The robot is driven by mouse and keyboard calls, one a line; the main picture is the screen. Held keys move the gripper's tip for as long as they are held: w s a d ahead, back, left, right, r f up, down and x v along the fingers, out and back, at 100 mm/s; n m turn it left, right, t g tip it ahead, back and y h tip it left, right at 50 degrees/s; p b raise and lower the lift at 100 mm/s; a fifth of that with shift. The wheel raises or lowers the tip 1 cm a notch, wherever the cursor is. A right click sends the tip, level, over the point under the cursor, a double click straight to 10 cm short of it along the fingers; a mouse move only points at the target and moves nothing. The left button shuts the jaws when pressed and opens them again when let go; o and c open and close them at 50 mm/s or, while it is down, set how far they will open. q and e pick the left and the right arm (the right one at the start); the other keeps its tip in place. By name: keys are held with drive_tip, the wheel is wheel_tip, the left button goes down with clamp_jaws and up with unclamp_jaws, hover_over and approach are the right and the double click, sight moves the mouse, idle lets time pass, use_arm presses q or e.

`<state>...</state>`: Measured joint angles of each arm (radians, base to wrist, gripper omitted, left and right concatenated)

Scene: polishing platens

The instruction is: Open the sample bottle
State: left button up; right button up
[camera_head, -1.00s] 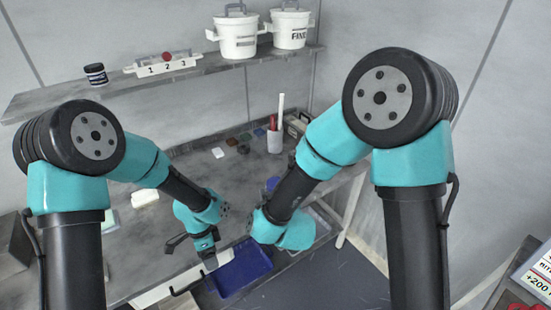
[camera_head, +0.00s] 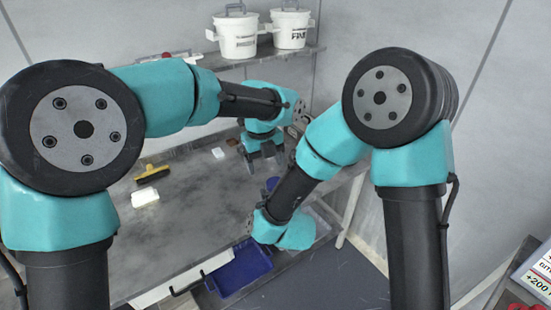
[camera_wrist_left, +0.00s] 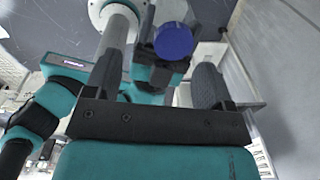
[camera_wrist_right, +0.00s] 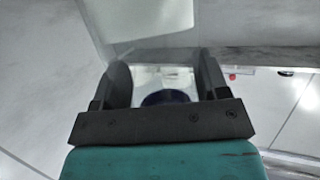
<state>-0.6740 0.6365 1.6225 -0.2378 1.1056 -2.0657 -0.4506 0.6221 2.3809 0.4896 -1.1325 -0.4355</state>
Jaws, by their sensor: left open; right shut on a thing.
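The sample bottle's round blue cap (camera_head: 272,183) shows beside my right forearm in the head view. In the left wrist view the cap (camera_wrist_left: 174,40) faces me between the two fingers, with a gap to them. My left gripper (camera_head: 266,160) is open and empty, a little above and behind the cap in the head view. My right gripper (camera_wrist_right: 164,78) is shut on the pale bottle (camera_wrist_right: 165,76), with a dark blue part at its near end. In the head view my right arm hides the right fingers and most of the bottle.
A blue bin (camera_head: 240,270) sits at the bench's front edge. A yellow-and-black brush (camera_head: 152,174) and a white block (camera_head: 145,198) lie on the bench (camera_head: 200,225). White pots (camera_head: 238,37) stand on the shelf (camera_head: 285,55). The middle of the bench is clear.

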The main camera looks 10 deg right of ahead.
use_arm(q)
drive_tip(key=d+m, duration=0.1)
drive_tip(key=s+d+r+m, duration=0.1)
drive_tip(key=shift+d+r+m+y, duration=0.3)
drive_tip(key=shift+d, duration=0.1)
drive_tip(key=shift+f, duration=0.15)
drive_tip(key=shift+f, duration=3.9)
drive_tip(key=shift+c, duration=0.3)
drive_tip(key=c, duration=0.9)
drive_tip(key=shift+n, duration=1.7)
drive_tip(key=o, duration=1)
